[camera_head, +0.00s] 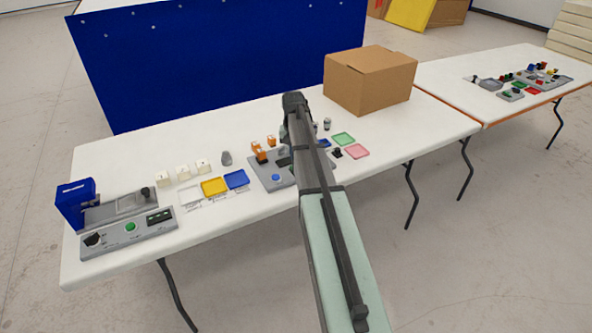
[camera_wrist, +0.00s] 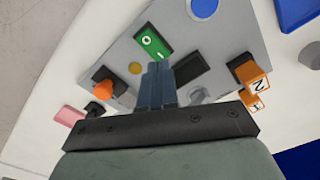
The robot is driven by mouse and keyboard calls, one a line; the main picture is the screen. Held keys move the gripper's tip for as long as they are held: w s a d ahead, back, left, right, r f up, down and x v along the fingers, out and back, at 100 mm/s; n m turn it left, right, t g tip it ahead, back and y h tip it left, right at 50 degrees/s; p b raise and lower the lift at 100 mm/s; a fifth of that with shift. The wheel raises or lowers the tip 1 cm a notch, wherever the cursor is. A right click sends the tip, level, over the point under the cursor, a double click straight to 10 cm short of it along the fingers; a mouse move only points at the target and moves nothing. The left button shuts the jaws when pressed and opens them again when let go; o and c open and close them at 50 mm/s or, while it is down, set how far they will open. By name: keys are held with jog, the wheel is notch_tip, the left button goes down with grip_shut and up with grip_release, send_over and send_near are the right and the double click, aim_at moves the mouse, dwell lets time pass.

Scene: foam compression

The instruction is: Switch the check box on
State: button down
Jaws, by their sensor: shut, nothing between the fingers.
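The check box is most likely the grey panel (camera_wrist: 215,45) under my gripper, at mid-table in the head view (camera_head: 258,165). It carries a green rocker switch (camera_wrist: 153,42) with white marks, a dark window (camera_wrist: 189,68), a small yellow round spot (camera_wrist: 135,68) and a blue round button (camera_wrist: 204,8). My gripper (camera_wrist: 158,72) is shut and empty, its fingertips just below the green switch in the wrist view. Whether they touch it I cannot tell. In the head view my arm hides the fingers and the switch.
Orange-topped parts (camera_wrist: 103,90) and orange blocks (camera_wrist: 254,78) stand near the fingers. A cardboard box (camera_head: 370,80) stands at the back right. Yellow (camera_head: 214,187), blue, green and pink trays lie around. Another grey panel (camera_head: 125,238) with a blue holder is at the left.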

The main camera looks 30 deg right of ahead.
jog(key=shift+r, duration=1.65)
